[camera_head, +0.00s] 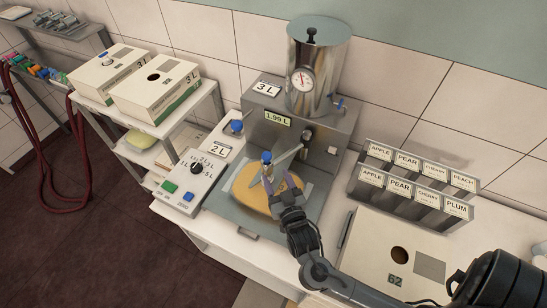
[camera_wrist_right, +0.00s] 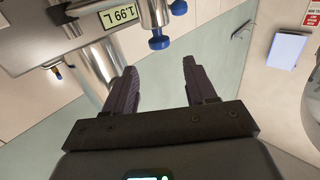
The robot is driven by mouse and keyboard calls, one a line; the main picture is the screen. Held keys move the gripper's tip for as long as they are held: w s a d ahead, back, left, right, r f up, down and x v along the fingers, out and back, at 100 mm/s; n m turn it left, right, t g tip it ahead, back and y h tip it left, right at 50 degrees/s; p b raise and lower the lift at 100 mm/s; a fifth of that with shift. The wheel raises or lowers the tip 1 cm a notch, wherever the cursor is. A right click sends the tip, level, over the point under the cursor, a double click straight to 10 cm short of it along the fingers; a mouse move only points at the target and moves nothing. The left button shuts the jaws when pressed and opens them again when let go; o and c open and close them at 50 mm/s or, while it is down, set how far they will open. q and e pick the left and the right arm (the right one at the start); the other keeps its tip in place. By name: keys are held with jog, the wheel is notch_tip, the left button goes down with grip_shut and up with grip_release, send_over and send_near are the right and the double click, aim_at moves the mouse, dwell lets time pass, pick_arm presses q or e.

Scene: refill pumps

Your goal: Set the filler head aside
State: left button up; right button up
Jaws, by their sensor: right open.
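A silver fitting with blue ends, which looks like the filler head (camera_head: 266,158), shows in front of the pump machine (camera_head: 265,135). In the right wrist view its blue-ended part (camera_wrist_right: 159,42) is beyond my fingertips, and a shiny metal tube (camera_wrist_right: 92,70) is left of it. My right gripper (camera_head: 281,181) is open with nothing clearly between its fingers; it also shows in the right wrist view (camera_wrist_right: 160,75). It is over the yellow pad (camera_head: 250,196) and appears close to the fitting; whether they touch I cannot tell. My left gripper is not in view.
A steel tank (camera_head: 318,70) with a gauge stands on the machine, whose display reads 1.99 L. A control box (camera_head: 190,183) is at left, with boxes (camera_head: 155,90) on a cart beyond. A label rack (camera_head: 415,185) and a box marked 62 (camera_head: 385,240) are at right.

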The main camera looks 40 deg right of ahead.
aim_at(267, 155)
jog(key=p+x, duration=0.1)
jog(key=x, duration=0.9)
jog(key=shift+p, duration=0.4)
jog(key=shift+r, duration=0.1)
grip_shut()
